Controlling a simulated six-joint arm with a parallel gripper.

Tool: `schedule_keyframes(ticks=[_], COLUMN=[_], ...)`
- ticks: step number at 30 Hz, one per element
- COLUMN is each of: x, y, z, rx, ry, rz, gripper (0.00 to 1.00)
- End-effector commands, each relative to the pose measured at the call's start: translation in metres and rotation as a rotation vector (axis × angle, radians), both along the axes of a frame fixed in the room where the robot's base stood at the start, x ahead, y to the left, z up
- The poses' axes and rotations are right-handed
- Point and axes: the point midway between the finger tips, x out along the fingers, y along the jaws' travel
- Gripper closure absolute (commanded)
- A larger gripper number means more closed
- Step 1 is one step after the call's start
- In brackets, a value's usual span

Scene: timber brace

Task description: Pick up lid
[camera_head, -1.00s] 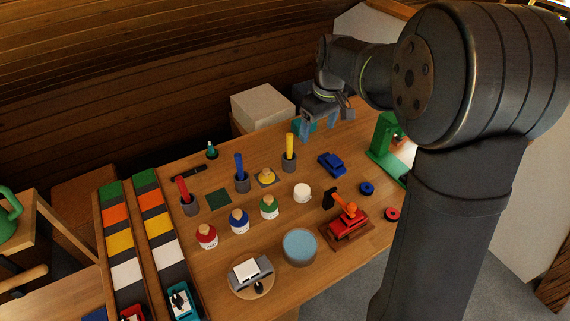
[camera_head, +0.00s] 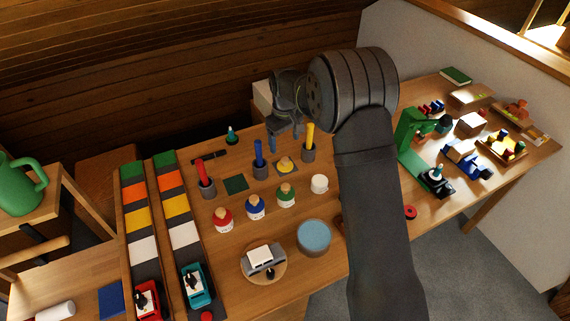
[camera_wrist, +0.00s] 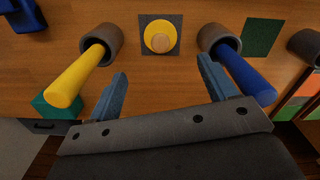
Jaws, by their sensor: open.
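A round yellow lid (camera_head: 286,164) with a wooden knob lies on a dark square pad on the bench, between two grey cups. It also shows in the wrist view (camera_wrist: 158,36), near the top centre. My gripper (camera_head: 283,143) is above the bench, at the far side of the lid. In the wrist view its two blue fingers (camera_wrist: 163,88) are spread apart with nothing between them. The lid is apart from the fingers, beyond their tips. A white pot (camera_head: 319,184) stands to the right of the green-lidded jar.
A grey cup with a yellow stick (camera_wrist: 101,44) and one with a blue stick (camera_wrist: 219,42) flank the lid closely. Red (camera_head: 223,219), blue (camera_head: 255,207) and green (camera_head: 286,196) jars stand in front. A green pad (camera_head: 235,184) lies left.

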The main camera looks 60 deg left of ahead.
Motion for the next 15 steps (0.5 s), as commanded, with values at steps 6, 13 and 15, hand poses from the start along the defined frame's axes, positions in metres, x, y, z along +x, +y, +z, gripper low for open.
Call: schedule_keyframes(ticks=[6, 13, 15], x=[0.0, 0.0, 0.0], y=[0.0, -0.001, -0.002], z=[-0.036, -0.047, -0.055], rx=[-0.001, -0.001, -0.001], ry=[0.001, 0.001, 0.001], rz=[0.0, 0.0, 0.0], gripper=[0.23, 0.23, 0.23])
